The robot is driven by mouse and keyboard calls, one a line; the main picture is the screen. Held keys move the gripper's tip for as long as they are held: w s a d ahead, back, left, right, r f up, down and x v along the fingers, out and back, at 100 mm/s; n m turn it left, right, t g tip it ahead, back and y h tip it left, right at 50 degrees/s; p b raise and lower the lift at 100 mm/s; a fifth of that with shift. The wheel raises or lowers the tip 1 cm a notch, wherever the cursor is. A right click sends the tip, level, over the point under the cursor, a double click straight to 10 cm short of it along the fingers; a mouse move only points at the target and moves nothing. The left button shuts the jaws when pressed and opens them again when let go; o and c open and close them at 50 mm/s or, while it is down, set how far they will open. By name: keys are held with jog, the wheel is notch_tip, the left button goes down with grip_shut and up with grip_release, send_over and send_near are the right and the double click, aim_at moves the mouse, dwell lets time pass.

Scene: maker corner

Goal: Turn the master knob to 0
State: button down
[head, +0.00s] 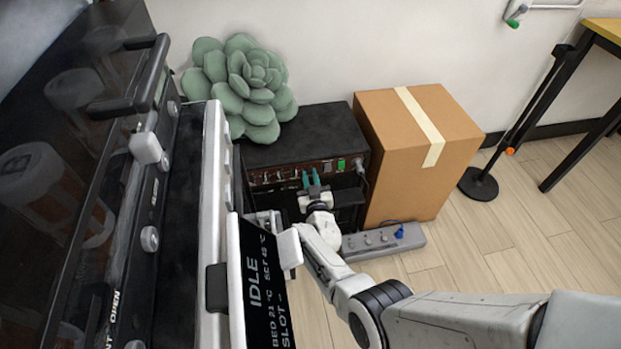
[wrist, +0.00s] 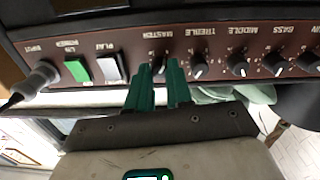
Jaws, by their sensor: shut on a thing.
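The master knob (wrist: 160,68) is on the brown front panel of a black amplifier (head: 300,137), under the upside-down MASTER label in the wrist view. My gripper (wrist: 160,67) has its two green fingertips on either side of this knob and is shut on it. The fingers hide most of the knob, and I cannot read its pointer. In the head view my gripper (head: 311,178) is at the amplifier's front panel, where the knob is too small to make out.
The treble knob (wrist: 198,70) is close beside the fingers, with more knobs beyond. On the other side are a white switch (wrist: 110,68), a green power switch (wrist: 78,71) and a plugged-in cable (wrist: 38,80).

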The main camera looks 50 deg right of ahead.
jog(key=shift+f+n, duration=0.1)
jog(key=shift+n, duration=0.3)
jog(key=c, duration=1)
grip_release()
jog(key=shift+p+v, duration=3.1)
jog(key=shift+v, duration=2.35)
